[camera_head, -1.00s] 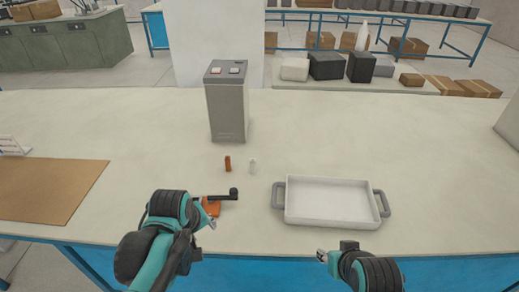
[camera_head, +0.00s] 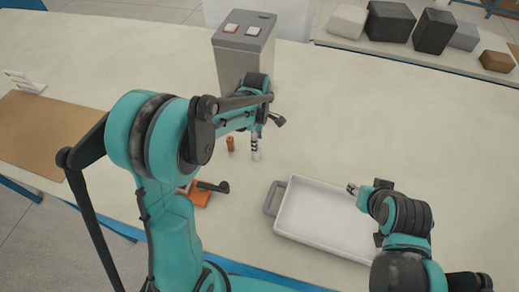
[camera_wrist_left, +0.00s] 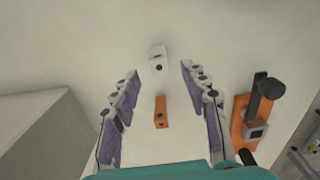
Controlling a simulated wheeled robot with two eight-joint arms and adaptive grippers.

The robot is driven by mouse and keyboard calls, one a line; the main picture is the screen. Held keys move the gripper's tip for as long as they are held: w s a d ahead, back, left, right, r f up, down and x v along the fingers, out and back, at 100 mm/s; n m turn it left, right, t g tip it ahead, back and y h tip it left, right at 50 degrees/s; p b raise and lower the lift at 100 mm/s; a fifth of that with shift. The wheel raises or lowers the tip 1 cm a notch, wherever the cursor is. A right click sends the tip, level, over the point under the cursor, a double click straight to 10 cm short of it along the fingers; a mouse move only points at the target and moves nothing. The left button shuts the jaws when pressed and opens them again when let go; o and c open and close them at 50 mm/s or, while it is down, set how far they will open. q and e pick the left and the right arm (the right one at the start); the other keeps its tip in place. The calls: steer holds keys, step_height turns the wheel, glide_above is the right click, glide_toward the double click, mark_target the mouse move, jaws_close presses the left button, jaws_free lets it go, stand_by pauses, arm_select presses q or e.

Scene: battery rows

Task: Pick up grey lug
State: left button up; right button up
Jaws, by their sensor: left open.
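The grey lug (camera_wrist_left: 158,60) is a small pale block with dark holes, standing on the table. In the left wrist view it is just ahead of the fingertips, near the middle of the gap. My left gripper (camera_wrist_left: 158,72) is open and empty, pointing down at the table. In the head view its fingers (camera_head: 255,143) are right above the lug, which is mostly hidden there. An orange lug (camera_wrist_left: 161,112) stands beside the grey one, apart from it, and shows between the fingers in the wrist view. My right gripper (camera_head: 352,189) is over the white tray; its opening is too small to judge.
A white tray (camera_head: 284,224) with grey handles lies on the right. A grey box with two buttons (camera_head: 244,48) stands behind the lugs. An orange fixture with a black lever (camera_head: 200,194) is near the front. A brown board (camera_head: 45,135) lies at the left.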

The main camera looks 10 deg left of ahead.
arm_select(q)
step_height(320, 180, down, 6)
steer(key=shift+w+r+b, duration=0.1)
steer(key=shift+b, duration=1.1)
steer(key=shift+r, duration=0.1)
steer(key=shift+c, duration=0.3)
jaws_close()
